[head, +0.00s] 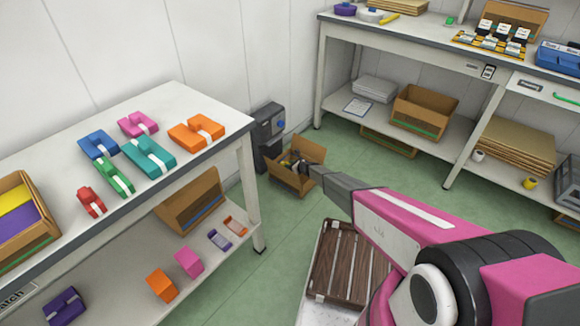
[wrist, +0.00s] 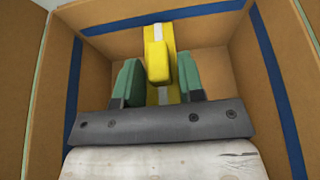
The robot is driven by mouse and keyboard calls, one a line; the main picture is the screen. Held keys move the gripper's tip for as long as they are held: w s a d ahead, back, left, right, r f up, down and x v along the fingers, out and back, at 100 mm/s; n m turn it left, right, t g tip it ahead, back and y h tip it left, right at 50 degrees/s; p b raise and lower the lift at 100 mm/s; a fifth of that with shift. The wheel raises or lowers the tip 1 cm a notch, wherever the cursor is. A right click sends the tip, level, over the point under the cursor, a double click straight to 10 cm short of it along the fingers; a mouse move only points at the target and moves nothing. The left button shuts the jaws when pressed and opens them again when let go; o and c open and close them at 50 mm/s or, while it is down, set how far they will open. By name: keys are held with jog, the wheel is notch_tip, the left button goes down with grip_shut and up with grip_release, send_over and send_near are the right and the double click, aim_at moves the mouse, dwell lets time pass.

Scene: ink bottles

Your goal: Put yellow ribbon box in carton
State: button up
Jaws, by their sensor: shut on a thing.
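The yellow ribbon box (wrist: 157,62) is yellow with a pale ribbon band. In the wrist view it lies between the two green fingers of my gripper (wrist: 157,82), which is shut on it. The carton (wrist: 235,65) is open brown cardboard with blue tape, and its walls surround the box and my fingers. In the head view the carton (head: 291,184) stands on the green floor with its flaps open. My gripper (head: 294,165) reaches into it there. The box is small and mostly hidden in that view. I cannot tell whether it touches the carton's bottom.
A dark grey machine (head: 268,135) stands just behind the carton. A white table (head: 165,95) with several coloured ribbon boxes is at left. A shelved workbench (head: 395,40) is at the back right.

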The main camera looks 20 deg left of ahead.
jog(key=shift+f, duration=0.4)
jog(key=o, duration=0.9)
jog(key=shift+f, duration=0.1)
jog(key=shift+o, duration=0.2)
jog(key=shift+r, duration=0.3)
jog(key=s+d+r+n+g+h, duration=0.2)
jog(key=s+d+r+n, duration=0.5)
jog(key=d+r, duration=0.55)
jog(key=s+d+r+n+g+h, duration=0.15)
jog(key=s+d+r+n, duration=0.25)
jog(key=s+d+r, duration=0.7)
jog(key=s+d+r+n+h, duration=0.3)
jog(key=s+d+r+n, duration=0.1)
jog(key=s+d+r, duration=0.4)
jog(key=s+d+r+n+g+h, duration=0.1)
jog(key=s+d+r+n+h, duration=0.2)
jog(key=s+d+r, duration=0.5)
jog(key=s+d+r+n+g+h, duration=0.1)
jog(key=s+d+r+n+h, duration=0.2)
jog(key=s+d+r, duration=0.4)
jog(key=d+r+n, duration=0.1)
jog(key=d, duration=0.7)
jog(key=shift+s+d+n, duration=0.2)
jog(key=shift+s+n, duration=0.1)
jog(key=shift+s, duration=0.1)
